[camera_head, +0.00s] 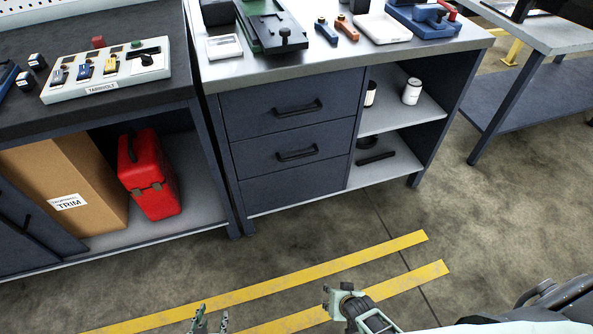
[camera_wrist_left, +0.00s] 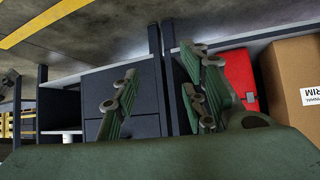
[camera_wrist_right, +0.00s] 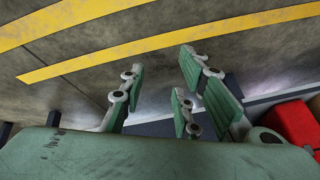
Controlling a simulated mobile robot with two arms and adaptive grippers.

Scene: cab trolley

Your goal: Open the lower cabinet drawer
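The dark blue cabinet (camera_head: 233,176) stands under a grey worktop, with its front facing me. Its upper drawer (camera_head: 245,111) and lower drawer (camera_head: 250,155) each have a black bar handle; the lower handle (camera_head: 297,153) is clear of both grippers. Both drawers look shut. A plain panel (camera_head: 295,189) without a handle lies beneath them. My left gripper (camera_head: 211,320) is low in the head view, open and empty, well in front of the cabinet; its spread fingers show in the left wrist view (camera_wrist_left: 158,85). My right gripper (camera_head: 340,300) is also away from the cabinet, open and empty in its wrist view (camera_wrist_right: 158,85).
Open shelves (camera_head: 400,115) with small containers adjoin the drawers on the right. A red toolbox (camera_head: 150,185) and cardboard box (camera_head: 70,185) sit in the left bench. Yellow floor stripes (camera_head: 300,271) cross the clear floor before the cabinet. Another table (camera_head: 535,95) stands at right.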

